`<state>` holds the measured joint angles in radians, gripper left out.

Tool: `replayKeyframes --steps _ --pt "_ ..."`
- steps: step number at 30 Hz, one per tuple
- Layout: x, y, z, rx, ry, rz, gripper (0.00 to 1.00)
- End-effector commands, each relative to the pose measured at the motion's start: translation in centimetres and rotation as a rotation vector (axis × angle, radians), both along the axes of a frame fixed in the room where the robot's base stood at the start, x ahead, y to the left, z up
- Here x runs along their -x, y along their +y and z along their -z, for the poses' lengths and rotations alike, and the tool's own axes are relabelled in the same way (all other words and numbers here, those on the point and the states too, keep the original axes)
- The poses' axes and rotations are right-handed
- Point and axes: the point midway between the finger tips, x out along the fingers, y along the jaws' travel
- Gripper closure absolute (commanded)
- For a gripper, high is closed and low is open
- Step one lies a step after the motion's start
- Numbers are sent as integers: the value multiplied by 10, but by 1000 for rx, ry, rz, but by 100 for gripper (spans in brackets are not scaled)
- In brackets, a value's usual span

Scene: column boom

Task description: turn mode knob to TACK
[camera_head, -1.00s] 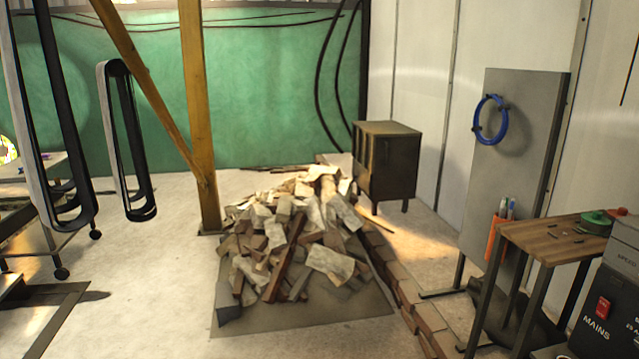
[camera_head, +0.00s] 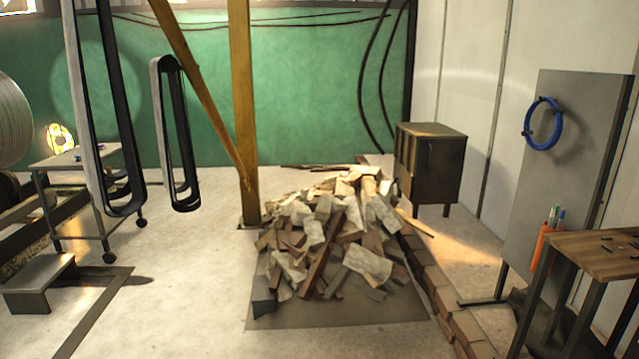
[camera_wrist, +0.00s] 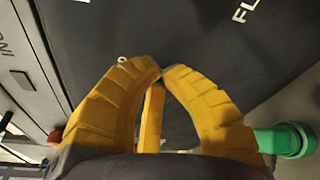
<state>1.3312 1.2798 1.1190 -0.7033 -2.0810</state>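My gripper (camera_wrist: 161,72) shows in the wrist view. Its yellow ribbed fingers arch inward and their tips come together. A straight yellow bar (camera_wrist: 152,118) stands between them; I cannot tell whether it is part of my gripper. Nothing is visibly held at the tips. Behind them is a dark panel (camera_wrist: 215,50) with white lettering cut off at the top, reading "FL". I cannot make out the mode knob or a TACK mark in either current view. My gripper is not in the head view.
A green round thing (camera_wrist: 285,140) is at the right of the wrist view, and a small red-orange thing (camera_wrist: 56,135) at the left. In the head view, a wood pile (camera_head: 330,240), a yellow post (camera_head: 243,120), a dark cabinet (camera_head: 430,165) and a wooden-topped table (camera_head: 590,250) stand around.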

Motion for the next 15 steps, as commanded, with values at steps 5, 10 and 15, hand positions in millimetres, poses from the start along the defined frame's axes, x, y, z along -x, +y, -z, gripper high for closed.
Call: replayKeyframes --steps 5,10,15 --pt "2 0 3 -2 1 2 100" --pt "3 -1 2 -2 1 5 100" --pt "5 -1 2 -1 1 6 100"
